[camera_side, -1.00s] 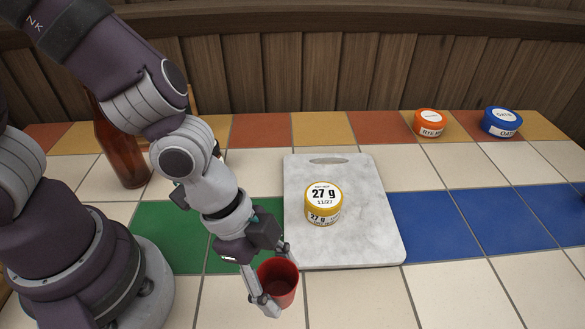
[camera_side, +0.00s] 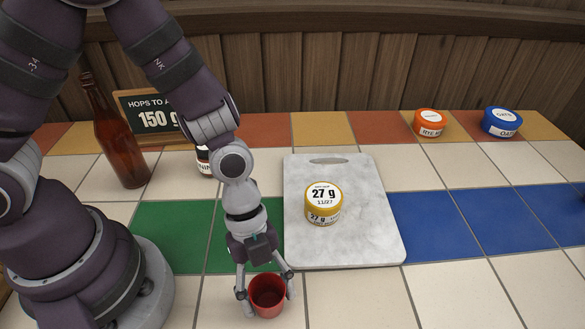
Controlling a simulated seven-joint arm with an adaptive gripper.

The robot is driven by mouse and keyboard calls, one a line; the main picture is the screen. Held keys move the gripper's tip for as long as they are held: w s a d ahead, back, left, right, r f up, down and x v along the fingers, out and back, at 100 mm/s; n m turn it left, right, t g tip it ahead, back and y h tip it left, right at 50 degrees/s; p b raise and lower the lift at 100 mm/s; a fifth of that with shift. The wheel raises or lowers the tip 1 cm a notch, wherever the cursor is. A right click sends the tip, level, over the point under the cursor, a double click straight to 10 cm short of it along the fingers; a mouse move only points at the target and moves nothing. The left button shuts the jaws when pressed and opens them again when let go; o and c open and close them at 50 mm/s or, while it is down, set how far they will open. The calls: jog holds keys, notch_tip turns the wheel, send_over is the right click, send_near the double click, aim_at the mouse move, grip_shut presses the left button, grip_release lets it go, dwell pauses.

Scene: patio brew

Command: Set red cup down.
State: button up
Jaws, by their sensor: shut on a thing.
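The red cup (camera_side: 268,302) is upright at the bottom centre of the side view, in front of the marble board. My gripper (camera_side: 267,292) points down with one finger on each side of the cup and is shut on it. The cup is over the cream tiles near the front. I cannot tell whether its base touches the tiles.
The marble board (camera_side: 365,235) holds a yellow tub (camera_side: 323,203) marked 27 g. A brown bottle (camera_side: 120,150), a hops sign (camera_side: 152,117) and a small jar (camera_side: 204,161) stand at left. An orange tub (camera_side: 431,123) and a blue tub (camera_side: 502,122) stand far right. Front-right tiles are clear.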

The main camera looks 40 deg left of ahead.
jog(key=shift+f, duration=0.1)
jog(key=o, duration=0.8)
jog(key=v, duration=1.2)
jog(key=a+r+n+t+y, duration=0.2)
jog(key=a+n, duration=0.4)
jog(key=n, duration=0.5)
jog(key=a+r+n+t+y, duration=0.2)
jog(key=a+r+n+t, duration=0.3)
jog(key=n, duration=0.6)
jog(key=shift+a+r, duration=0.55)
jog(key=shift+a, duration=0.05)
